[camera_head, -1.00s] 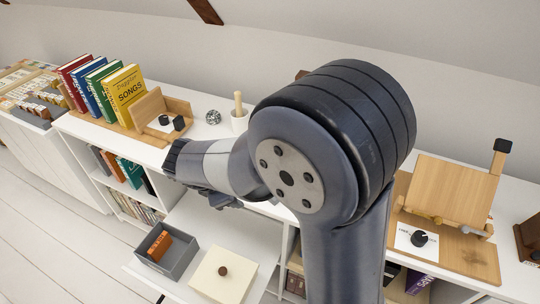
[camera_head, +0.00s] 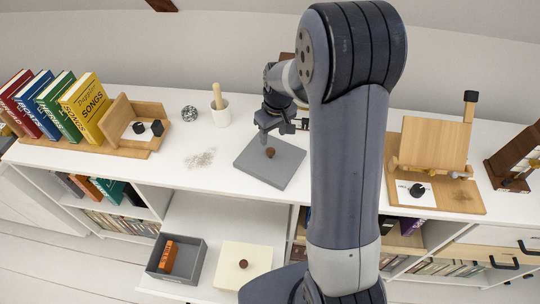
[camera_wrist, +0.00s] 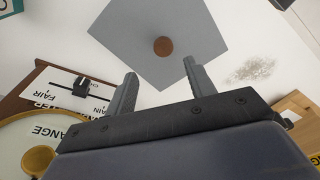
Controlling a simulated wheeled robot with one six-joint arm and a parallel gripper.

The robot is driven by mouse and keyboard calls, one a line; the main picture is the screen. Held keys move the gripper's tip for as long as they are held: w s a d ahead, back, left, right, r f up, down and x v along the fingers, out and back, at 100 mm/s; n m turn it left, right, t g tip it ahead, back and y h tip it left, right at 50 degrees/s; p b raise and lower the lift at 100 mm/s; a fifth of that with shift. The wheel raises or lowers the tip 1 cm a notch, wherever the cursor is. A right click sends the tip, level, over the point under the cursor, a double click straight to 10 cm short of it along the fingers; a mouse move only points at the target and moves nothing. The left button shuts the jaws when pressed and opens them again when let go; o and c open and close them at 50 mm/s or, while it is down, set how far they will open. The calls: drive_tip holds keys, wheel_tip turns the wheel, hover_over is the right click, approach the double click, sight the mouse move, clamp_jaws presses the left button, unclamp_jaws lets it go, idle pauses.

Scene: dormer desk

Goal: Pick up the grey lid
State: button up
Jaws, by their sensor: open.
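The grey lid (camera_head: 269,165) is a flat square with a round brown knob (camera_head: 270,152) at its centre. It lies on the white desk top, turned like a diamond. In the wrist view the grey lid (camera_wrist: 158,42) and its knob (camera_wrist: 163,46) appear beyond the fingertips, roughly between them. My gripper (camera_head: 281,128) is above and just behind the lid in the head view. My gripper (camera_wrist: 158,80) is open and empty, with the knob apart from both fingers.
A white mortar with pestle (camera_head: 221,115) and a crumpled foil ball (camera_head: 189,114) stand left of the lid. Below are a grey box (camera_head: 196,268) and a cream lid (camera_head: 233,278). A wooden stand (camera_head: 436,145) is at right.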

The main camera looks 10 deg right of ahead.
sight(271, 150)
drive_tip(key=shift+a+f+p, duration=0.2)
drive_tip(key=shift+f+p, duration=0.1)
drive_tip(key=shift+f, duration=1.4)
drive_tip(key=shift+a+f+p, duration=0.2)
drive_tip(key=shift+f+p, duration=0.1)
drive_tip(key=shift+f, duration=1.4)
drive_tip(key=shift+c, duration=0.3)
drive_tip(key=c, duration=1)
